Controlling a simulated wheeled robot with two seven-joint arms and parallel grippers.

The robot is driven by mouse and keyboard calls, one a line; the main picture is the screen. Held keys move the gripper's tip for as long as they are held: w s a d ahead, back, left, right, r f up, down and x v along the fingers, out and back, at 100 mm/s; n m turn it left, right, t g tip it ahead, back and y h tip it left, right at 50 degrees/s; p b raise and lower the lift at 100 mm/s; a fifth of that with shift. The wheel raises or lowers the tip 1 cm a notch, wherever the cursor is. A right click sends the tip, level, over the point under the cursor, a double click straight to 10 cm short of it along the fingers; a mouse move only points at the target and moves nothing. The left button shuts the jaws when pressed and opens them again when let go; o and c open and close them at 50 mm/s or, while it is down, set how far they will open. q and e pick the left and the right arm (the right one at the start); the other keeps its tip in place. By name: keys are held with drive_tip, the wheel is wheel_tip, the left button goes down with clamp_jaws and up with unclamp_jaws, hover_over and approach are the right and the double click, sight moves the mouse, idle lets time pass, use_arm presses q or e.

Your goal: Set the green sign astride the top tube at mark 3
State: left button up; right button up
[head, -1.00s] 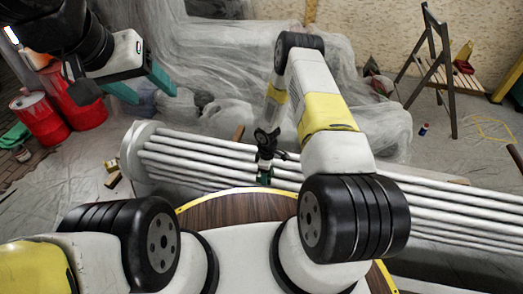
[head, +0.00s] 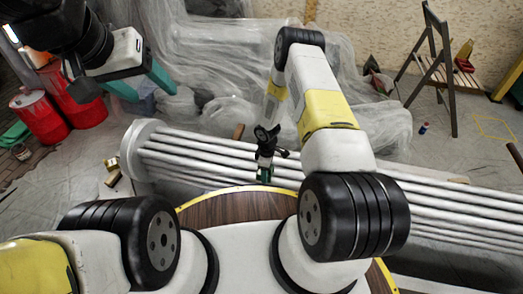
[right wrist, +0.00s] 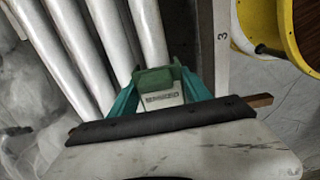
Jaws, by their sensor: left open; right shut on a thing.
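The green sign (right wrist: 157,80) is between the teal fingers of my right gripper in the right wrist view, and the jaws are shut on it. In the head view my right gripper (head: 264,174) points down by the near side of the tubes. The white tubes (head: 205,152) lie in a long bundle across the head view. They also show in the right wrist view (right wrist: 108,35), beyond the sign. A mark 3 (right wrist: 222,37) is on a grey strip right of the tubes. I cannot tell whether the sign touches a tube. My left gripper (head: 145,85) is open and empty, raised at upper left.
Red drums (head: 40,118) stand at the left. Plastic sheeting (head: 215,60) covers things behind the tubes. A dark folding frame (head: 440,70) stands at back right. A brown round top with a yellow rim (head: 225,208) is nearest me. Floor right of the sheeting is mostly clear.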

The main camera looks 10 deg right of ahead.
drive_tip(key=shift+r, duration=2.65)
wheel_tip(320, 180, up, 15)
drive_tip(key=d+m, duration=0.3)
drive_tip(key=m, duration=0.4)
wheel_tip(320, 180, up, 11)
drive_tip(key=m, duration=0.6)
hover_over(273, 170)
drive_tip(key=s, duration=0.4)
drive_tip(key=shift+s+d+r, duration=0.25)
drive_tip(key=shift+s+r, duration=0.05)
drive_tip(key=shift+s, duration=0.1)
